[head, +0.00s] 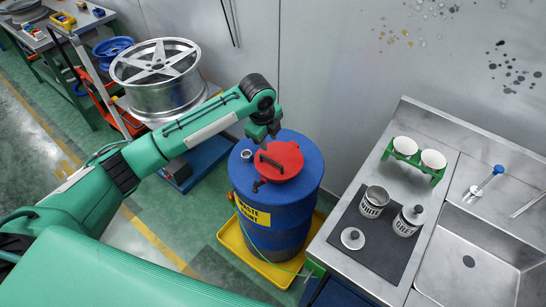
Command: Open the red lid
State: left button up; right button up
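The red lid (289,154) lies on top of a blue drum (275,220) with a yellow "waste" label. It looks closed, and a black handle (271,163) runs across it. A small dark fitting shows at the lid's front left edge. My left gripper (264,138) points down just above the far edge of the lid, behind the handle. It looks apart from the handle. Its fingers are dark and small, so I cannot tell whether they are open or shut. My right gripper is not in view.
The drum stands in a yellow tray (237,245). At right, a steel counter (433,172) holds cans on a dark mat (375,245), white cups in a green holder, and a sink. A silver wheel (158,78) stands behind my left arm. The wall is close behind the drum.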

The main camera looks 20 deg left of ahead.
aim_at(273, 162)
pick_arm(q)
jog(key=f, duration=0.4)
jog(key=w+f+p, duration=0.1)
jog(key=f, duration=0.3)
jog(key=w+f+p, duration=0.1)
jog(key=f, duration=0.2)
jog(key=shift+w+d+f, duration=0.1)
jog(key=shift+d+f, duration=0.3)
grip_shut()
